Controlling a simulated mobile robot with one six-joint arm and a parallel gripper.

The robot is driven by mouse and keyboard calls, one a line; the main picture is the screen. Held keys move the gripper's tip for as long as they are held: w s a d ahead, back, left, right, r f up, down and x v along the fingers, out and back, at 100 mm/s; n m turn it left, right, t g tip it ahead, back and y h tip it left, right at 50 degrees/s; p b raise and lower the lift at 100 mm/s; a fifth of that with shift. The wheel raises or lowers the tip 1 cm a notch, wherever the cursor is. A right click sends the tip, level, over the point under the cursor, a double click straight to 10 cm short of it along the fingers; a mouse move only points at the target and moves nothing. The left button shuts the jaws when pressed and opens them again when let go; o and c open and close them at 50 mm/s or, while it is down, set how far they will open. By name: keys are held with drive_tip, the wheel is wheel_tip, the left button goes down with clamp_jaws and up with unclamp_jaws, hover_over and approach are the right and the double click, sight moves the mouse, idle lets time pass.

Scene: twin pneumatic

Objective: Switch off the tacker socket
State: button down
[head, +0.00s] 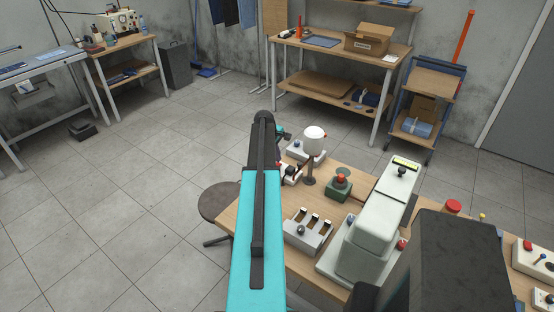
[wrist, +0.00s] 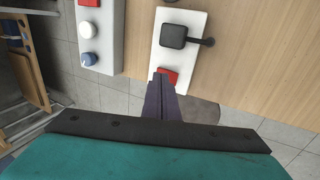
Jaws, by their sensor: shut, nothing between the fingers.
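In the wrist view a white socket plate (wrist: 185,28) lies on the wooden tabletop. A dark square plug (wrist: 174,37) with a short black lead sits on it, and a red switch (wrist: 167,76) is at its near end. My gripper (wrist: 161,77) is shut and empty, its tips at the red switch and covering part of it. I cannot tell whether they touch it or which way the switch is set. In the head view the socket plate (head: 291,180) shows beside my arm, partly covered. My gripper is largely hidden there behind my arm.
A grey box (wrist: 98,35) with red, white and blue controls stands left of the socket. On the bench are a white-topped post (head: 314,140), a green base with a red knob (head: 339,187), a three-slot grey box (head: 308,231) and a large pale machine (head: 372,235). A stool (head: 217,202) stands left.

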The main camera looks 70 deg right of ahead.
wheel_tip(320, 180, up, 2)
drive_tip(key=shift+r, duration=0.1)
wheel_tip(320, 180, up, 2)
drive_tip(key=shift+s+d+b, duration=0.1)
drive_tip(key=shift+s+b, duration=0.05)
drive_tip(key=shift+b, duration=0.25)
wheel_tip(320, 180, up, 8)
drive_tip(key=b, duration=0.2)
drive_tip(key=shift+f, duration=0.2)
idle(0.3)
